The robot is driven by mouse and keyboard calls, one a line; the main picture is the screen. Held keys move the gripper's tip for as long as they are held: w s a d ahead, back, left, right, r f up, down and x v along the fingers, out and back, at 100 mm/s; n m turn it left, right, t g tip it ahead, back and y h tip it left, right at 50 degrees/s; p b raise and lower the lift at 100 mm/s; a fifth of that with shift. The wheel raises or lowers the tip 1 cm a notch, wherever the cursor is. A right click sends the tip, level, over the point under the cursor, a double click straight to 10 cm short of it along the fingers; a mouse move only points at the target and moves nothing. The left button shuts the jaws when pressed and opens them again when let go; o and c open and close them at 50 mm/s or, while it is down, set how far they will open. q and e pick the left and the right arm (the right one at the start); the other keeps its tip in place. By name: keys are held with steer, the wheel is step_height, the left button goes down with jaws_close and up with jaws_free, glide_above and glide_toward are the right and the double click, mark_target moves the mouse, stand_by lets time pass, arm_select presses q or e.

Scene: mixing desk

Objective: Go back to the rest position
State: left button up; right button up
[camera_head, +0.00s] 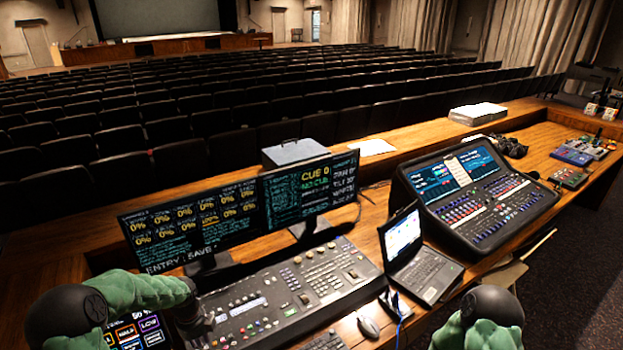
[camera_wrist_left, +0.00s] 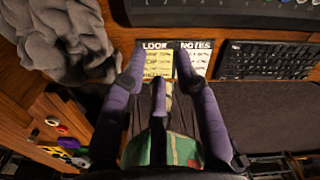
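My left arm, with a green sleeve, comes in from the lower left of the head view. My dark left gripper (camera_head: 198,318) is over the front left of the lighting console (camera_head: 285,290). In the left wrist view, my left gripper (camera_wrist_left: 160,76) has purple fingers standing apart, with nothing visibly held between them. Beyond the fingertips lies a "LOOK NOTES" sheet (camera_wrist_left: 160,55). My right arm shows only as a green and black part at the bottom right of the head view; its gripper is out of frame.
Two monitors (camera_head: 190,225) stand behind the console. A laptop (camera_head: 420,255), a mouse (camera_head: 368,327) and an audio mixer (camera_head: 475,190) are to the right. A grey cloth (camera_wrist_left: 60,40) and a keyboard (camera_wrist_left: 265,60) flank the sheet in the wrist view.

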arm_select(q)
steer(key=s+d+f+n+h, duration=0.2)
steer(key=s+d+f+n, duration=0.25)
steer(key=d, duration=0.25)
steer(key=s+d+f+n+h, duration=0.1)
steer(key=s+d+f+n, duration=0.35)
steer(key=d+n, duration=0.2)
steer(key=s+d+f+n+h, duration=0.1)
steer(key=s+d+f+n, duration=0.1)
steer(key=s+d+n, duration=0.45)
steer(key=s+d+f+n, duration=0.3)
steer(key=s+n, duration=0.6)
step_height(320, 180, down, 16)
steer(key=b, duration=1.7)
steer(key=shift+f, duration=0.25)
steer(key=shift+a, duration=0.1)
